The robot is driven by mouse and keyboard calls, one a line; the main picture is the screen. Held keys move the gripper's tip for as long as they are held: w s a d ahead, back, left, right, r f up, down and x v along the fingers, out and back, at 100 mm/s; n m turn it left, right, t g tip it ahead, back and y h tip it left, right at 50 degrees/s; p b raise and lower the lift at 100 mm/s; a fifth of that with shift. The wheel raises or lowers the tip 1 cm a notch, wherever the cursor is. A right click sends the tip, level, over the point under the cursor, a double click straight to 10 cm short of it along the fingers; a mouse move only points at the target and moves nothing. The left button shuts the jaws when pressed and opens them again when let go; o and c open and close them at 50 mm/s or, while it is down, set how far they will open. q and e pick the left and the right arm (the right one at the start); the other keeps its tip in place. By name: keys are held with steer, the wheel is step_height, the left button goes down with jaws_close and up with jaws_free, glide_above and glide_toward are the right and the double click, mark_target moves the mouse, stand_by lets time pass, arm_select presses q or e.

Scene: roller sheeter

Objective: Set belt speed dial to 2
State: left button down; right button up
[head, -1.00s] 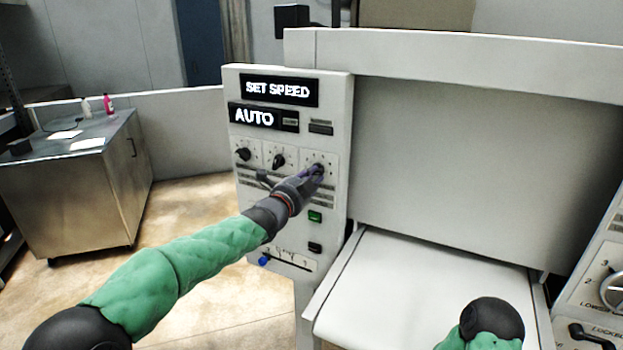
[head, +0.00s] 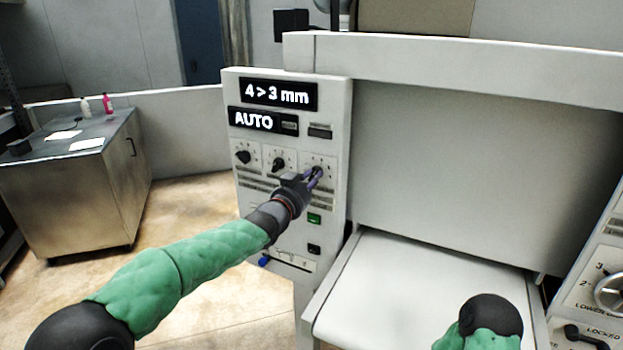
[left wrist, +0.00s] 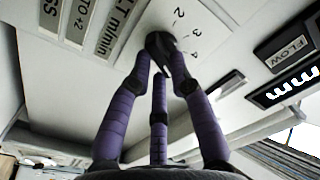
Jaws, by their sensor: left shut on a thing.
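The belt speed dial (left wrist: 166,46) is a dark knob on the white control panel, with 2, 3 and 4 printed beside it in the left wrist view. Part of a label there reads "LT m/min". In the head view it is the rightmost of the upper dials (head: 318,168), mostly behind my fingers. My left gripper (head: 314,178) is shut on this knob. Its purple fingers (left wrist: 162,72) close around it in the left wrist view. I cannot tell which number the pointer faces. My right gripper is out of view; only part of that arm shows.
The upper display (head: 279,93) reads "4 > 3 mm" and the lower one (head: 262,120) "AUTO". Two other dials (head: 243,157) (head: 278,163) sit to the left. A green button (head: 314,218) is below. The white belt bed (head: 420,275) is clear.

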arm_select(q)
steer(key=n+p, duration=0.1)
steer(key=n, duration=0.5)
steer(key=n+p, duration=0.1)
steer(key=n, duration=0.6)
steer(key=shift+w+a+r+y, duration=0.1)
steer(key=shift+a+y, duration=0.05)
steer(key=shift+y, duration=0.15)
steer(key=n+p, duration=0.1)
steer(key=n, duration=0.5)
steer(key=shift+w+a+n, duration=0.1)
steer(key=shift+a+n, duration=0.05)
steer(key=shift+n, duration=0.15)
steer(key=n+p, duration=0.1)
steer(key=n, duration=0.5)
steer(key=shift+a+p, duration=0.1)
steer(key=shift+p, duration=0.2)
steer(key=c, duration=1.1)
jaws_free()
